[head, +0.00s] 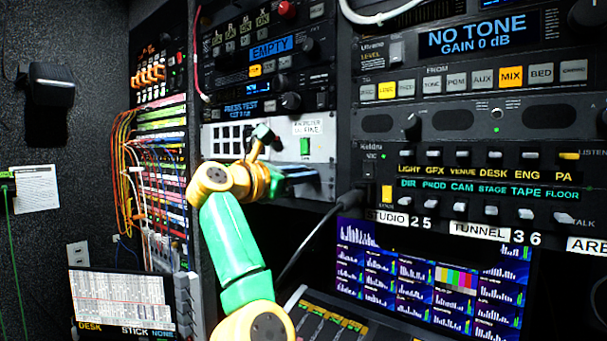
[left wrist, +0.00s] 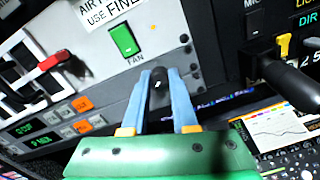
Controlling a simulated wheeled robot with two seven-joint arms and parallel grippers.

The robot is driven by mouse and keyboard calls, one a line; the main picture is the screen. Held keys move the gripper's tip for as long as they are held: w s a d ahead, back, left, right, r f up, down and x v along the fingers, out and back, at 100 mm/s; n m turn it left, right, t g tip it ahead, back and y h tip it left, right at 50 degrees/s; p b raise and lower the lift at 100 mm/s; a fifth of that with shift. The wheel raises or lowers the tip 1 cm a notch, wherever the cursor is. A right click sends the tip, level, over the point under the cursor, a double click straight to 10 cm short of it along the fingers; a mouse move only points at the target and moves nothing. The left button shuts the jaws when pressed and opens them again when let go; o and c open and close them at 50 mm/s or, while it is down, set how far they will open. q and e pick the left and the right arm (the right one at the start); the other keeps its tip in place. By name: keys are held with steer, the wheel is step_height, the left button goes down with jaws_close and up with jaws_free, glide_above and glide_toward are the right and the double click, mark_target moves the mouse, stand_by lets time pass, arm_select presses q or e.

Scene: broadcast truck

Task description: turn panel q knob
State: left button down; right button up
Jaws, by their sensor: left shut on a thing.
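A small black knob (left wrist: 157,84) sits low on the pale grey panel (left wrist: 140,62), below the green FAN switch (left wrist: 123,39) in the left wrist view. My left gripper (left wrist: 160,80) has its two blue fingers around this knob, one on each side, shut on it. In the head view my left gripper (head: 296,174) is at the lower right of the grey panel, below the green switch (head: 304,146); its own wrist partly covers that area and the knob cannot be made out there. No letter for this knob is readable. My right gripper is not in view.
A red-handled lever (left wrist: 52,62) is left of the fingers in the left wrist view. A black plug with a cable (head: 350,199) sticks out right of the gripper. A monitor with bar graphs (head: 430,275) and a sloped console (head: 325,318) lie below.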

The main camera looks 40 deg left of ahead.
arm_select(q)
steer(key=shift+f+n, duration=0.2)
steer(key=shift+n, duration=0.4)
steer(key=c, duration=0.7)
jaws_free()
steer(key=shift+s+r, duration=0.1)
steer(key=shift+r, duration=0.05)
steer(key=s+b, duration=0.4)
steer(key=s, duration=0.3)
steer(key=shift+d, duration=0.3)
